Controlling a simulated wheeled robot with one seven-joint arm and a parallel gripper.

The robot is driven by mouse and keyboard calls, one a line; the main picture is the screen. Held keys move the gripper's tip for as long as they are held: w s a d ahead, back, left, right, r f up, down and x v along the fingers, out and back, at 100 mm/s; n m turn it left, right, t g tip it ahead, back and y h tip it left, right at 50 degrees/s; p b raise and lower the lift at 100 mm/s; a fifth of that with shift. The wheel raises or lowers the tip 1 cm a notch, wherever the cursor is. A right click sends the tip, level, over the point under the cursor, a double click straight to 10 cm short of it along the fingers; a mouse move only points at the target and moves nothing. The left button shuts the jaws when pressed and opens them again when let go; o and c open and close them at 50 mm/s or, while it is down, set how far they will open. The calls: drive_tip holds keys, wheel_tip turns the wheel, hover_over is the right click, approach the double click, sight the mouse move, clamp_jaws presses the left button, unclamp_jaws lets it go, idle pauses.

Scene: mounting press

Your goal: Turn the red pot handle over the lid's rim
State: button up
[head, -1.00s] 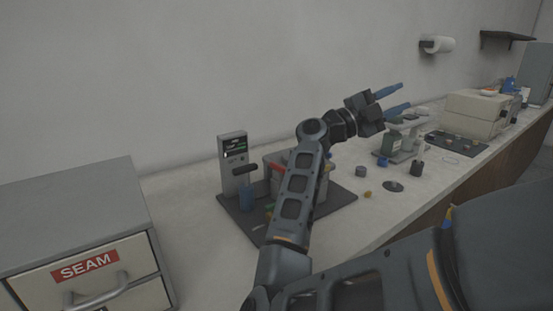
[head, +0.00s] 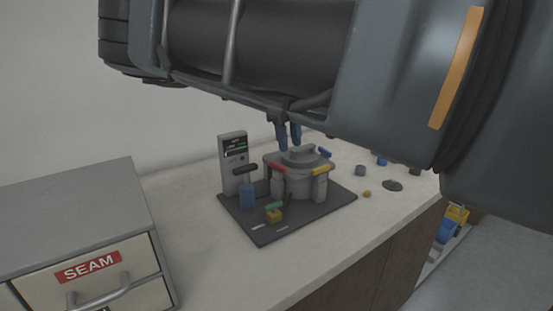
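The mounting press (head: 298,187) stands on a dark base plate (head: 262,234) on the counter. Its round grey pot has a lid (head: 300,154) with a raised middle. The red pot handle (head: 277,167) sticks out on the left side near the lid's rim. A yellow handle (head: 321,169) is at the front right and a blue one (head: 325,153) at the back right. My gripper (head: 289,146) points down just above and behind the lid, its blue fingers a little apart with nothing seen between them. Whether it touches the lid cannot be told.
A grey control column (head: 233,157) with a display and a black-topped blue lever (head: 246,192) stands left of the pot. A green-topped yellow piece (head: 274,212) sits in front. A drawer cabinet (head: 92,225) is at left. Small parts lie right. My arm covers the upper view.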

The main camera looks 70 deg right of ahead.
sight(276, 164)
drive_tip(key=w, duration=0.1)
drive_tip(key=w+a+r+t, duration=0.1)
drive_tip(key=w, duration=0.1)
drive_tip(key=shift+r+y, duration=0.2)
drive_tip(key=shift+y, duration=0.1)
drive_tip(key=shift+w+a+f+n, duration=0.1)
drive_tip(key=shift+f+n, duration=0.05)
drive_tip(key=shift+n, duration=0.15)
wheel_tip(276, 164, down, 7)
drive_tip(key=shift+f+p, duration=0.15)
drive_tip(key=shift+p, duration=0.35)
drive_tip(key=shift+c, duration=0.3)
clamp_jaws()
